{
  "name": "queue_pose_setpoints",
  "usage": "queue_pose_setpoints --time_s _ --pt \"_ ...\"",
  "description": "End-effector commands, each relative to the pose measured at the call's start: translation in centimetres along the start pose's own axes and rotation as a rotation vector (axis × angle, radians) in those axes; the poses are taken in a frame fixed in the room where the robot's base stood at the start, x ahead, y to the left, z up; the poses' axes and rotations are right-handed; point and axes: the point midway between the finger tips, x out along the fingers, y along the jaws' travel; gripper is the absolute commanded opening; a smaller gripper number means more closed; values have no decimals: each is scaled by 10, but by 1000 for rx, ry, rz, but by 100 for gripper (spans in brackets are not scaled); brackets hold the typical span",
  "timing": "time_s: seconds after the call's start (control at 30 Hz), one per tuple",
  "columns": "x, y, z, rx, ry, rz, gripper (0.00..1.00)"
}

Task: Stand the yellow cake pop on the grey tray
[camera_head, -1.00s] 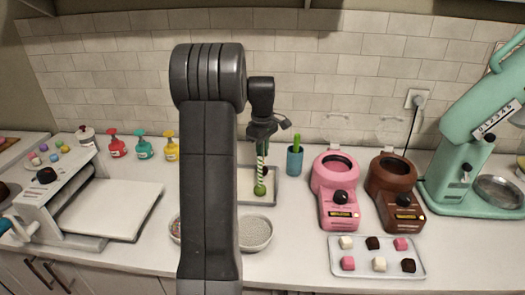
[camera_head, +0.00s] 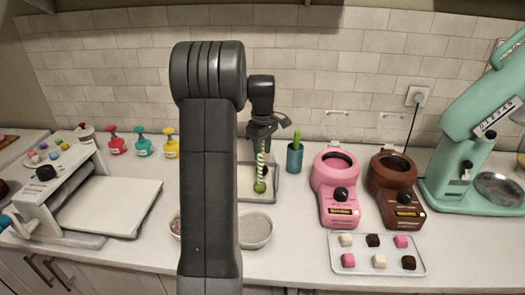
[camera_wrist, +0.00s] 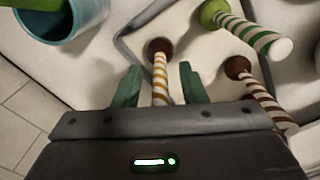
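The pop with a yellow-and-white striped stick (camera_wrist: 160,78) and a dark brown ball stands ball-down on the grey tray (camera_wrist: 125,45), near its rim, in the wrist view. My gripper (camera_wrist: 161,85) is open, with a green finger on each side of that stick and a gap on both sides. A green pop (camera_wrist: 243,30) and a brown-striped pop (camera_wrist: 258,95) stand on the tray beside it. In the head view my gripper (camera_head: 263,140) is over the tray (camera_head: 270,198), where the green pop (camera_head: 260,187) hides most of the yellow-striped one.
A teal cup (camera_head: 294,160) stands right of the tray and also shows in the wrist view (camera_wrist: 75,22). A white bowl (camera_head: 256,229) is in front. A pink melter (camera_head: 339,190) and a brown melter (camera_head: 395,190) stand to the right, behind a tray of cubes (camera_head: 340,265).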

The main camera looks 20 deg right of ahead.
Motion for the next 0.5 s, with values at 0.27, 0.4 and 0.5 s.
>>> queue_pose_setpoints --time_s 0.27,0.4,0.5 --pt "-53 1 0 0 4 6 38" --pt "-85 0 0 0 3 5 38" --pt "-104 0 0 0 2 3 38"
